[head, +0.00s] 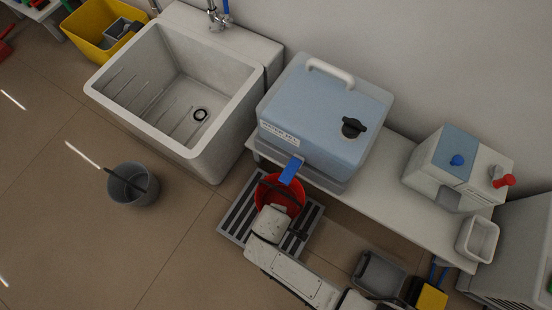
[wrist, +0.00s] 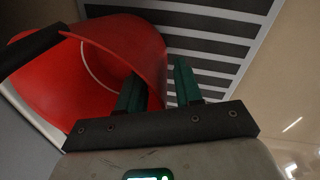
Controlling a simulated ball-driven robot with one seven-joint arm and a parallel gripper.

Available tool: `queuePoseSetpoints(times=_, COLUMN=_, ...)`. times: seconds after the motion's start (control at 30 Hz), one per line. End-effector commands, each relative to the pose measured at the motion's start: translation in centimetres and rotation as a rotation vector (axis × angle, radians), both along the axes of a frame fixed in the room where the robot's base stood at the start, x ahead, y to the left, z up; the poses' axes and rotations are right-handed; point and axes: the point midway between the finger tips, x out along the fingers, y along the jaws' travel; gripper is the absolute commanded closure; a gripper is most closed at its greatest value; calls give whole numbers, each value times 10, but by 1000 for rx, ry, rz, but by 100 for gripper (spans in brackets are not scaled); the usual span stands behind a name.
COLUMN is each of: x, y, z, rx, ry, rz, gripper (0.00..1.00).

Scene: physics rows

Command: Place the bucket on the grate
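A red bucket (head: 268,190) with a black handle stands over the dark slatted grate (head: 236,222), below the blue tap of the water container. Its open mouth and rim show in the wrist view (wrist: 120,45), with the grate (wrist: 215,46) beyond it. My gripper (wrist: 157,70) is at the bucket's rim. Its green fingers are apart: one overlaps the red bucket, the other is outside over the grate, with a gap beside the wall. In the head view my wrist hides the bucket's near side, and I cannot see its base.
The blue-and-white water container (head: 325,110) sits on a low white bench (head: 385,200) behind the bucket. A white sink (head: 175,120) stands left. A grey bucket (head: 132,186) is on the floor, with open floor around it. A grey bin (head: 380,272) stands right of my arm.

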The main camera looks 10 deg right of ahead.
Motion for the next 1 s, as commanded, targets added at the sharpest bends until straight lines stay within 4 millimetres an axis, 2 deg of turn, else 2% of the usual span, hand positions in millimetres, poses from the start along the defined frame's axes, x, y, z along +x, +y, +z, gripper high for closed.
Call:
queuePoseSetpoints(times=0.17, x=0, y=0, z=3, rx=1, ry=0, rz=0, gripper=65)
queuePoseSetpoints(times=0.27, x=-1, y=1, z=12, rx=1, ry=-2, rz=0, gripper=65)
queuePoseSetpoints(times=0.7, x=-13, y=5, z=95, rx=0, ry=0, rz=-1, gripper=65)
queuePoseSetpoints(times=0.83, x=-16, y=7, z=111, rx=0, ry=0, rz=0, gripper=65)
queuePoseSetpoints(times=1.0, x=-18, y=7, z=120, rx=0, ry=0, rz=0, gripper=65)
